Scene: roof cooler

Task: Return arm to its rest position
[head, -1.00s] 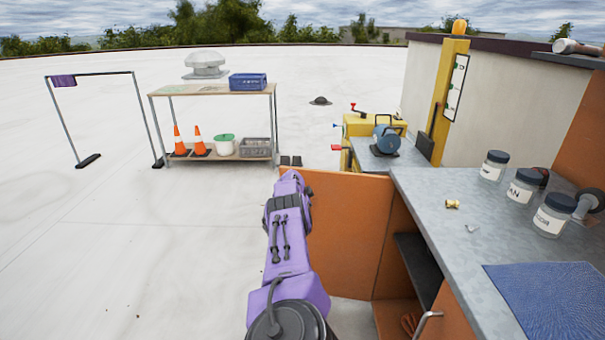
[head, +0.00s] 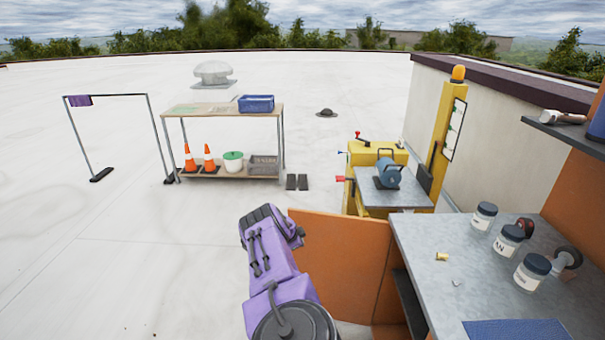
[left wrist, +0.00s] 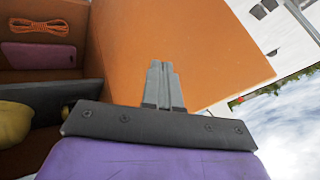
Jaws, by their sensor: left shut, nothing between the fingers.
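My purple left arm rises from the bottom middle of the head view, and its gripper is hidden there. In the left wrist view my left gripper (left wrist: 163,85) is shut with its two grey fingers together and nothing between them. The fingers stand in front of an orange cabinet door (left wrist: 180,50), which also shows open in the head view (head: 335,260), just right of my arm. I cannot tell the gap between fingertips and door. My right gripper is in neither view.
The grey workbench (head: 420,220) with several jars is at the right. The open cabinet (left wrist: 45,77) holds an orange rope coil (left wrist: 40,26) and a yellow object (left wrist: 14,122). A yellow machine (head: 372,153) and a shelf table (head: 190,108) stand farther off.

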